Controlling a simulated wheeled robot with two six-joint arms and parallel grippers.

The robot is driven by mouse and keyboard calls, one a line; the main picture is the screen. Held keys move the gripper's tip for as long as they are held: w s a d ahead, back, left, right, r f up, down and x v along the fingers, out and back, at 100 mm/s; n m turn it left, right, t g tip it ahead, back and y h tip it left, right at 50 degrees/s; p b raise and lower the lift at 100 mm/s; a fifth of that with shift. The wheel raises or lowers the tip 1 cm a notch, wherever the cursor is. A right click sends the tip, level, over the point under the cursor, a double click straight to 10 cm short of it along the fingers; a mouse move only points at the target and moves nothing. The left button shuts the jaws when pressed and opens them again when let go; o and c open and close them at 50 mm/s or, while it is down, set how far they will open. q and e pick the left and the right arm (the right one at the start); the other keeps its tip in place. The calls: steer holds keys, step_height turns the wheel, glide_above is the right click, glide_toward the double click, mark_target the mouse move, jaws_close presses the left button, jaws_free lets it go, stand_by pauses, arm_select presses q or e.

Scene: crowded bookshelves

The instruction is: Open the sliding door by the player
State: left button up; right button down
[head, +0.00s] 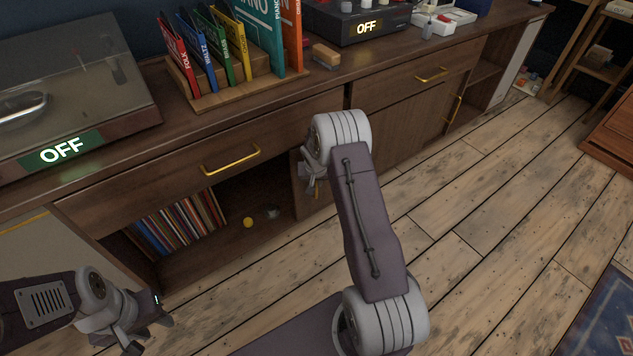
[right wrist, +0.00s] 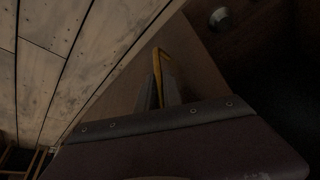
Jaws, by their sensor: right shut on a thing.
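The record player (head: 75,95) sits on the cabinet top at the left, with a lit OFF sign. Below it, the cabinet front has an open compartment showing records (head: 180,222). The brown door panel (head: 300,190) stands at the right of this opening, partly hidden by my right arm. My right gripper (head: 312,180) is at the panel. In the right wrist view its fingers (right wrist: 160,95) are closed around the door's brass handle (right wrist: 158,65). My left gripper (head: 152,332) is low at the front left, its fingers apart and empty.
A drawer with a brass handle (head: 231,161) is above the opening. A yellow round thing (head: 248,222) lies inside. Books in a wooden rack (head: 245,90) and a second OFF device (head: 360,22) stand on top. The wooden floor (head: 480,220) at right is clear.

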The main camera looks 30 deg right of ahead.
steer(key=c, duration=1.8)
jaws_free()
steer(key=shift+o, duration=0.2)
steer(key=p+v, duration=0.4)
steer(key=v, duration=0.5)
